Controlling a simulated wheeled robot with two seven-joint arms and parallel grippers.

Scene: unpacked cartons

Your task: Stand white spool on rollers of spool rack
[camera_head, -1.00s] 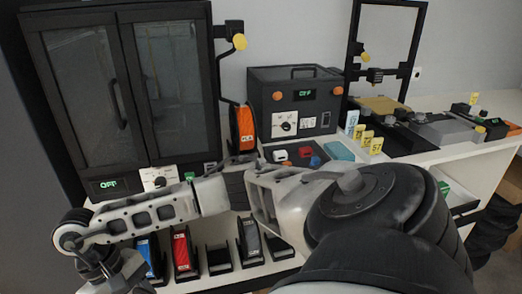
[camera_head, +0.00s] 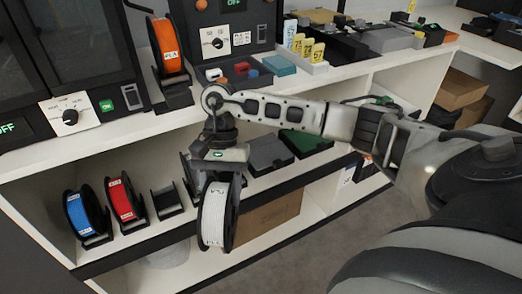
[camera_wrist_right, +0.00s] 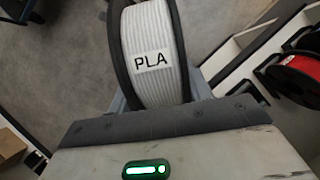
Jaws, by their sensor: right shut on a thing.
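The white spool (camera_head: 213,214), with black flanges and a PLA label, hangs upright below my right gripper (camera_head: 216,176), which is shut on it. It also shows close up in the right wrist view (camera_wrist_right: 155,55). The spool is in the air in front of the lower shelf, apart from the stands. On that shelf a blue spool (camera_head: 83,215) and a red spool (camera_head: 124,200) stand in black holders. An empty black holder (camera_head: 166,202) is right of the red one. Its rollers are too small to make out. My left gripper is not in view.
An orange spool (camera_head: 168,47) stands in a black holder on the upper counter. Grey (camera_head: 268,152) and green (camera_head: 305,142) trays lie on the shelf right of my gripper. A cardboard box (camera_head: 268,222) sits below. The shelf's front edge (camera_head: 130,247) is close to the spool.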

